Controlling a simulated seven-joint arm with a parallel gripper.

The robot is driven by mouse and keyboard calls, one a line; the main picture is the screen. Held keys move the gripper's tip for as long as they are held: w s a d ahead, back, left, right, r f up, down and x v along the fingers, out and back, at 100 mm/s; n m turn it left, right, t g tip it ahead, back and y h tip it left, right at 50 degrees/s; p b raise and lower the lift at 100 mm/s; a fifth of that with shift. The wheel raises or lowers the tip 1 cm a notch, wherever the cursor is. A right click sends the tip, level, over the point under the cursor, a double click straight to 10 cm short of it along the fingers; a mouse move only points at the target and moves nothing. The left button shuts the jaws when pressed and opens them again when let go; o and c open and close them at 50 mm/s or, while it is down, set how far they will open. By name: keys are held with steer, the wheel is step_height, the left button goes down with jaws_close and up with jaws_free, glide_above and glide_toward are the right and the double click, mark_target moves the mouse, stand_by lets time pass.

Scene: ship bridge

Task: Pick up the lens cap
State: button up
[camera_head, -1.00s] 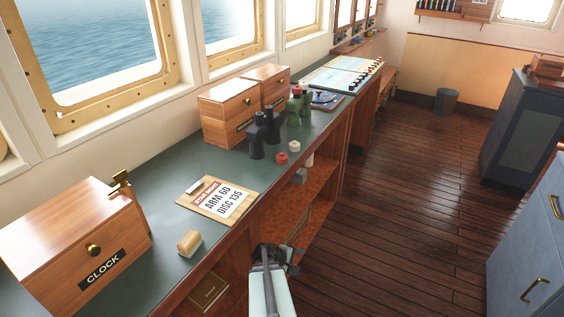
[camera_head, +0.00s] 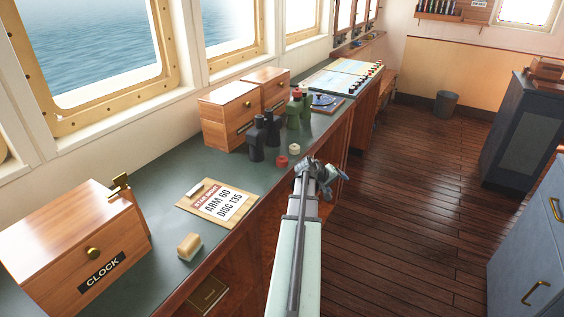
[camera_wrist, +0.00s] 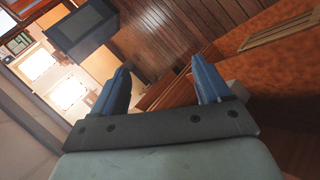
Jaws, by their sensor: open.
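I cannot tell for sure which thing is the lens cap. Two small round pieces lie near the counter's front edge, a red one (camera_head: 281,161) and a cream one (camera_head: 294,148) just behind it; either may be the cap. They are beside the black binoculars (camera_head: 257,140). My gripper (camera_head: 327,176) is just off the counter's front edge, to the right of these pieces and apart from them. In the wrist view my gripper (camera_wrist: 162,82) has its two blue fingers spread with nothing between them. No cap is clear in that view.
The wooden floor (camera_head: 400,220) to the right is clear.

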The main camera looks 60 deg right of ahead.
steer(key=w+a+r+m+t+y, duration=0.1)
steer(key=w+a+r+t+y, duration=0.1)
steer(key=w+a+r, duration=0.45)
steer(key=w+a+r+m+t+y, duration=0.15)
steer(key=w+r, duration=0.25)
steer(key=r, duration=0.5)
steer(key=w+a+r+m+t+y, duration=0.1)
steer(key=w+a+r+t, duration=0.25)
steer(key=w+r, duration=0.35)
glide_above(282, 158)
steer(key=shift+g, duration=0.4)
steer(key=f, duration=0.4)
steer(key=s+f, duration=0.1)
steer(key=f, duration=0.2)
steer(key=shift+a, duration=0.4)
steer(key=shift+w+f, duration=0.1)
steer(key=shift+f, duration=0.35)
steer(key=shift+a+x, duration=0.25)
steer(key=shift+x, duration=0.8)
steer(key=shift+a+x, duration=0.25)
steer(key=shift+x, duration=0.85)
steer(key=shift+f, duration=0.2)
steer(key=c, duration=1.1)
